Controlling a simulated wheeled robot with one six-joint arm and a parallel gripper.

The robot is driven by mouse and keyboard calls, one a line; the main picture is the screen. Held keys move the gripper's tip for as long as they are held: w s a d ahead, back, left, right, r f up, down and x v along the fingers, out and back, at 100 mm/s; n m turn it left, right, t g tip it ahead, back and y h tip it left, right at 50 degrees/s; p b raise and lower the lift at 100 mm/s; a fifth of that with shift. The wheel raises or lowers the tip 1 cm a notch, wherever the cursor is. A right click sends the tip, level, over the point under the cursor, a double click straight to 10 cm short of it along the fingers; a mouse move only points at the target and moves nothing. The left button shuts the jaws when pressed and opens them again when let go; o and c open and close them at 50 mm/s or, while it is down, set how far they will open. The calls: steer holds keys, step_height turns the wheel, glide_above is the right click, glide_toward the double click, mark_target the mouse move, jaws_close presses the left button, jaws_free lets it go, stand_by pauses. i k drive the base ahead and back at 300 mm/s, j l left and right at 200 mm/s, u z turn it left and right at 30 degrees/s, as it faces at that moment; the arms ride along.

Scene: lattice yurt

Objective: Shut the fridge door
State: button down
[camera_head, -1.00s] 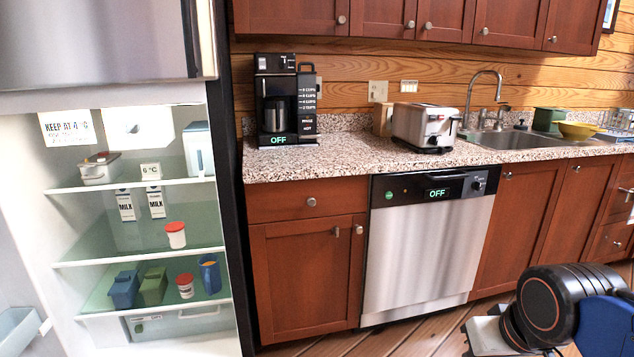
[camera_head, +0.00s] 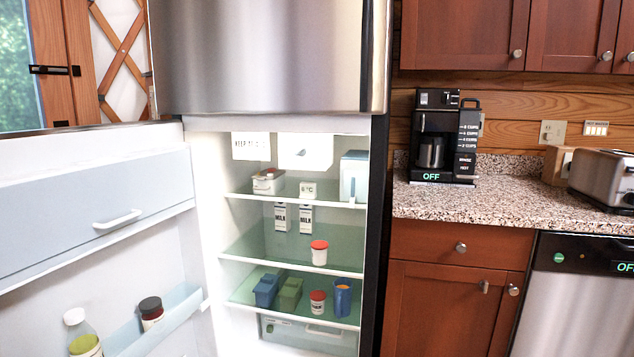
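The fridge (camera_head: 260,60) stands left of centre, with a steel upper door that is shut. Its lower compartment is open and lit, with cartons, tubs and a jug on glass shelves. The open fridge door (camera_head: 70,290) swings out to the left, and its inner side faces me. That side has a bin with a white handle (camera_head: 118,219) and a lower shelf holding a bottle (camera_head: 82,335) and a dark-lidded jar (camera_head: 151,312). The door's outer face and free edge are out of view. My gripper is not in view.
A counter (camera_head: 490,200) with a coffee maker (camera_head: 440,140) and a toaster (camera_head: 603,180) runs to the right of the fridge. Wooden cabinets (camera_head: 445,300) and a dishwasher (camera_head: 575,310) are below. A window and lattice wall (camera_head: 120,55) show at the far left.

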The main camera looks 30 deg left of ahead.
mark_target(108, 277)
steer(key=k+j+u, duration=0.1)
steer(key=j+u, duration=0.35)
steer(key=k+j+u, duration=0.1)
steer(key=j+u, duration=0.15)
steer(key=u, duration=0.2)
steer(key=j+u, duration=0.7)
steer(key=u, duration=0.2)
steer(key=i+j+u, duration=0.2)
steer(key=u, duration=0.25)
steer(key=i, duration=0.2)
